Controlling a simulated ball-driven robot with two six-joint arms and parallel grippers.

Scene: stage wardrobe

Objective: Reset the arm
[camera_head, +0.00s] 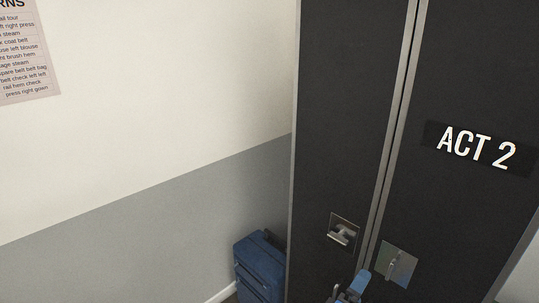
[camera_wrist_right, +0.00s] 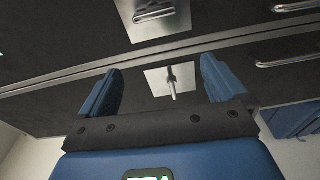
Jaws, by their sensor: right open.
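My right gripper (camera_head: 349,290) shows at the bottom edge of the head view, in front of the dark cabinet (camera_head: 345,110). In the right wrist view the right gripper (camera_wrist_right: 160,88) has its two blue fingers wide apart, with nothing held between them. A metal latch on a square plate (camera_wrist_right: 172,80) shows beyond and between the fingers. My left gripper is in neither view.
The cabinet's left door has a recessed handle (camera_head: 342,233). The right door carries an "ACT 2" sign (camera_head: 478,147). A blue suitcase (camera_head: 259,268) stands on the floor left of the cabinet. A printed list (camera_head: 28,58) hangs on the wall.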

